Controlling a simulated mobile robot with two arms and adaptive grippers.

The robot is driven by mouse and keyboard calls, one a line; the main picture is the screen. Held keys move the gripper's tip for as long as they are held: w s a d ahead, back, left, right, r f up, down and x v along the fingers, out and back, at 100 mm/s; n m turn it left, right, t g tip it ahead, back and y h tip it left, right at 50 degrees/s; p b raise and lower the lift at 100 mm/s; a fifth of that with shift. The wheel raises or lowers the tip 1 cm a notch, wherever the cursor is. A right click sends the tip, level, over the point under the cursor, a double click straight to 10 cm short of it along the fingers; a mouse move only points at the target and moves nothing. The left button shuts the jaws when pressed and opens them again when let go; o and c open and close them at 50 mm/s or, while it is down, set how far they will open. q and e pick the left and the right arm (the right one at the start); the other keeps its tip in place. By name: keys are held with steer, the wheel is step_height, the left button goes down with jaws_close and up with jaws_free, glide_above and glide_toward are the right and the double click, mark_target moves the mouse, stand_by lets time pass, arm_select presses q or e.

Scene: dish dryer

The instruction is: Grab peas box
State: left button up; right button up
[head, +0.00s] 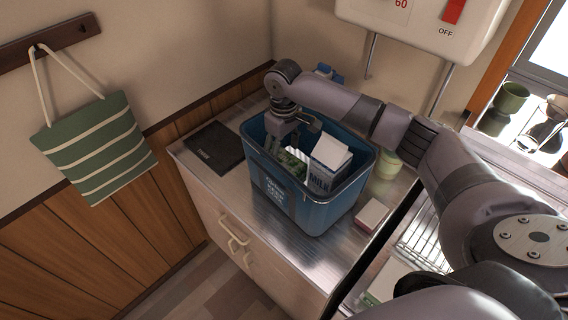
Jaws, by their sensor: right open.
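A green box (292,163), which may be the peas box, is inside the blue basket (313,215) on the metal counter. I cannot read its print, and the basket and gripper hide part of it. A white and blue milk carton (328,165) stands to its right in the same basket. My right gripper (292,136) points down into the left part of the basket, above and close to the green box. It is open; I cannot tell whether a finger touches the box. My left gripper is not in view.
A dark flat mat (214,147) lies left of the basket. A pale green container (386,164) and a small white and red box (371,215) are to its right. A dish rack (418,238) is further right. A water heater (425,22) hangs above.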

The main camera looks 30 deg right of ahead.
mark_target(284, 156)
step_height(284, 156, down, 5)
steer(key=shift+d+r+p, duration=0.1)
steer(key=shift+r+p, duration=0.1)
steer(key=shift+p, duration=0.25)
steer(key=shift+s, duration=0.1)
steer(key=c, duration=1.5)
steer(key=shift+r, duration=0.1)
